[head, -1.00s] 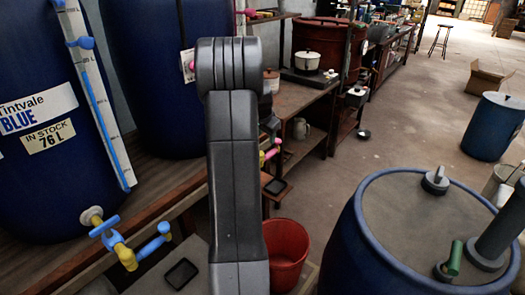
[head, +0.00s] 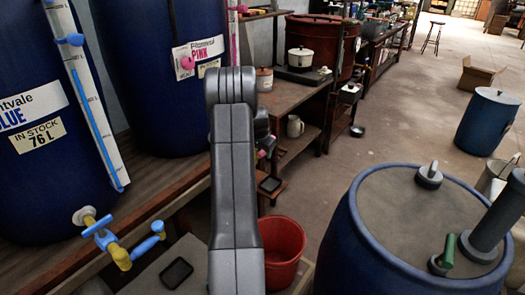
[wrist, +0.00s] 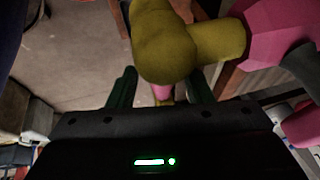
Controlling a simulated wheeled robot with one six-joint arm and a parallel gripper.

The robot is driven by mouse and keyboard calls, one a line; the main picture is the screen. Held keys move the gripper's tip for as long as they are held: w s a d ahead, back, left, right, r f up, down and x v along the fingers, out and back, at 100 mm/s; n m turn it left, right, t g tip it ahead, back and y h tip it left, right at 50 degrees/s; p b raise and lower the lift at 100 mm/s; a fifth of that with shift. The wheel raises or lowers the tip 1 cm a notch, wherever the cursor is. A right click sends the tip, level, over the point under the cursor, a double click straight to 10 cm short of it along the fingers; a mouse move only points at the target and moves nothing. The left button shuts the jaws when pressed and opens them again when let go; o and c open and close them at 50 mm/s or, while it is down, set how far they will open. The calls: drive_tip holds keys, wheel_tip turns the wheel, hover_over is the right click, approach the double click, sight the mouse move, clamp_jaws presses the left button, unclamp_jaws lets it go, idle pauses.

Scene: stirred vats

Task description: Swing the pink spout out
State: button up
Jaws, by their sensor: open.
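The vat labelled PINK (head: 160,110) stands behind the blue-labelled one in the head view. Its tap is mostly hidden behind my arm there. In the wrist view the yellow tap body (wrist: 165,45) fills the top middle, with a pink handle (wrist: 275,28) to its right. A pink piece, seemingly the spout (wrist: 162,91), shows below the yellow elbow, between the two fingers. My gripper (wrist: 161,90) is open, its dark green fingers on either side of that piece. I cannot tell whether either finger touches it.
The blue vat's tap (head: 110,241) juts out at the lower left. A red bucket (head: 281,250) sits low beside my arm. A large blue drum (head: 345,250) with lid fittings stands at the lower right. Open floor (head: 400,120) lies beyond it.

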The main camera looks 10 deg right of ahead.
clamp_jaws()
